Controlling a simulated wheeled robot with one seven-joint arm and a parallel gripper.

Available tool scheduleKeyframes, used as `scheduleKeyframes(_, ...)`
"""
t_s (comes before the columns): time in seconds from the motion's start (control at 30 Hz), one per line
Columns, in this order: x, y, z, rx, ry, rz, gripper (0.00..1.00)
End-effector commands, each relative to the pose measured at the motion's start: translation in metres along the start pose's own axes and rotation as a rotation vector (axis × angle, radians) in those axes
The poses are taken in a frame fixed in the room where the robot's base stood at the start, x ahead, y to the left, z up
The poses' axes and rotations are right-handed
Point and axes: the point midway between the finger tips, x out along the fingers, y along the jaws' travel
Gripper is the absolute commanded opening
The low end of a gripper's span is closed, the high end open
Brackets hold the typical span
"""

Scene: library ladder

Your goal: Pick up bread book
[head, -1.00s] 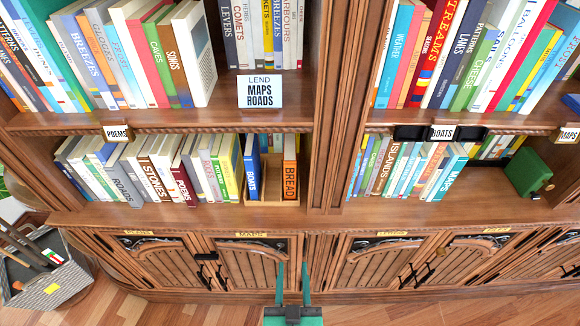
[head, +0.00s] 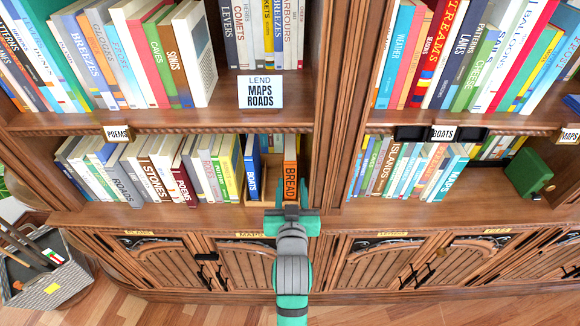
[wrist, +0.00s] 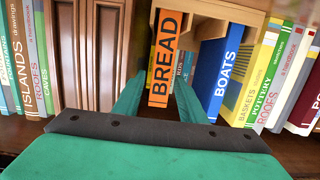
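The bread book, orange with black BREAD lettering (head: 290,165), stands upright on the lower shelf at the right end of a pale wooden holder (head: 262,188). The bread book's spine also shows in the wrist view (wrist: 164,58), between and beyond my fingers. My gripper (head: 291,196) is in front of the book in the head view, covering the lower end of its spine. In the wrist view my gripper (wrist: 160,95) is open, with one green finger to each side of the spine and nothing clamped. Whether the fingertips overlap the book's sides is hard to tell.
A blue BOATS book (head: 252,168) stands at the holder's left side, with a gap between it and the bread book. A wooden upright (head: 325,165) rises close on the right. The upper shelf edge (head: 220,120) runs above. A sign (head: 260,92) stands there.

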Motion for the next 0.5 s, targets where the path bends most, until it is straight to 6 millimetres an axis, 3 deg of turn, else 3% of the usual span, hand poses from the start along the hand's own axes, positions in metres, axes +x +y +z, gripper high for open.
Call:
scheduleKeyframes(0.13,0.021,0.000,0.000,0.000,0.001,0.000,0.38)
scheduleKeyframes(0.5,0.053,-0.003,0.000,0.000,0.001,0.000,0.38)
